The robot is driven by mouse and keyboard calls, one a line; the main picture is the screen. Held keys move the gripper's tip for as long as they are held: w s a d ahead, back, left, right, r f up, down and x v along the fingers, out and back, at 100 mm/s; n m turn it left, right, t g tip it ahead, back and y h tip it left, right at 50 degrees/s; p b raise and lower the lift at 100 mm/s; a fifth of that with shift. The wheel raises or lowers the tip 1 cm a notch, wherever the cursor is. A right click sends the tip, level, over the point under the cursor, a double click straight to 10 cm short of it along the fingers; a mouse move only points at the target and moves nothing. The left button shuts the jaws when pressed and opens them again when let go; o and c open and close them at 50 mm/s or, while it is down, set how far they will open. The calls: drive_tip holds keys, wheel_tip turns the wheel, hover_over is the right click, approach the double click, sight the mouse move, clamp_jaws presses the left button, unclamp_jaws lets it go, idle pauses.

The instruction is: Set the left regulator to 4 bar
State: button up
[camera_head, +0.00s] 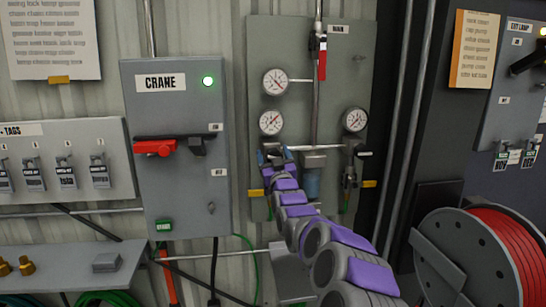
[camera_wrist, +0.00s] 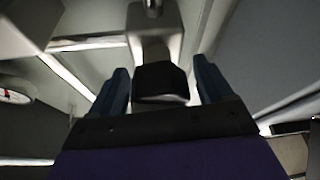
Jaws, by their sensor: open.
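The left regulator sits below the lower left gauge (camera_head: 272,122) on the grey panel (camera_head: 340,60). In the head view my gripper (camera_head: 272,155) is in front of it and hides most of it. In the wrist view a black knob (camera_wrist: 160,82) under a grey body (camera_wrist: 155,50) lies between the two blue fingers of my gripper (camera_wrist: 161,92). The fingers are open, one on each side, with a visible gap to the knob. The lower left gauge has a red needle pointing up and right; its numbers are too small to read.
A right gauge (camera_head: 356,120) with its own fittings is on the same panel, and another gauge (camera_head: 275,82) is above. A red-handled valve (camera_head: 322,60) is at the top. The CRANE box (camera_head: 180,90) stands left. A red hose reel (camera_head: 490,255) is at lower right.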

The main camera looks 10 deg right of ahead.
drive_tip(key=b+v, duration=0.1)
drive_tip(key=v, duration=1.6)
drive_tip(key=shift+f, duration=0.2)
drive_tip(key=shift+s, duration=0.1)
